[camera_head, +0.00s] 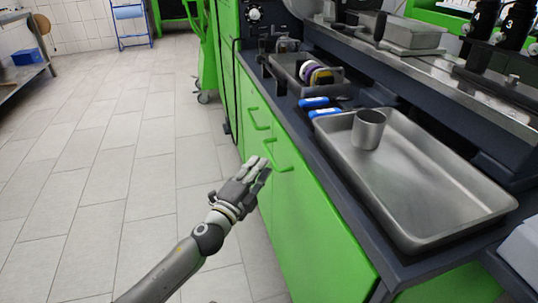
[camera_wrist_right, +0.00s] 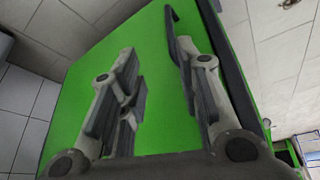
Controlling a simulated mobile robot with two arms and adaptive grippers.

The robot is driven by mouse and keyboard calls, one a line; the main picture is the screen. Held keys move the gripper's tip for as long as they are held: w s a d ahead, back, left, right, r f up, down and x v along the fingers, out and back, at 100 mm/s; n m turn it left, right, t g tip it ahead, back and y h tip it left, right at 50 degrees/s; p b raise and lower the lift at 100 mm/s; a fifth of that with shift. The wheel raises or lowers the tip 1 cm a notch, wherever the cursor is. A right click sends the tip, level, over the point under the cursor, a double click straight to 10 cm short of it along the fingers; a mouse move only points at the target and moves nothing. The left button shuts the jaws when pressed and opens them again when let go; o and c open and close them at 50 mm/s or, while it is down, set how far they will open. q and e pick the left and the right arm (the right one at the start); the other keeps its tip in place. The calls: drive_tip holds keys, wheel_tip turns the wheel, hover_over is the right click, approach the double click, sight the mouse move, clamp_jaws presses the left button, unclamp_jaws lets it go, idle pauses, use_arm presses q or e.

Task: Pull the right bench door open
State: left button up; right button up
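The right bench door (camera_head: 312,235) is a green panel that looks flush with the bench front. Its green handle (camera_head: 282,156) is at its upper left. My left gripper (camera_head: 261,166) is just left of this handle; I cannot tell whether it touches it, or how far its fingers are apart. The left door's handle (camera_head: 256,118) is farther back. In the right wrist view, my right gripper (camera_wrist_right: 153,52) has its fingers apart with nothing seen between them. It faces a green panel (camera_wrist_right: 160,110), and a dark bar (camera_wrist_right: 172,24) shows by the right fingertip. My right gripper is not in the head view.
On the bench top lie a steel tray (camera_head: 430,190) with a metal cup (camera_head: 368,130) in it, and blue items (camera_head: 318,106). Tiled floor (camera_head: 110,170) left of the doors is clear. A green wheeled cart (camera_head: 207,60) stands farther back.

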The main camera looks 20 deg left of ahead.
sight(269, 152)
use_arm(q)
drive_tip(key=shift+x, duration=3.25)
use_arm(e)
drive_tip(key=shift+w+a+r+t, duration=0.15)
drive_tip(key=shift+w+t, duration=0.15)
drive_tip(key=shift+w, duration=0.25)
drive_tip(key=shift+w+a+r+t, duration=0.15)
drive_tip(key=shift+w+t, duration=0.15)
drive_tip(key=shift+w, duration=0.25)
use_arm(q)
drive_tip(key=shift+c, duration=0.3)
clamp_jaws()
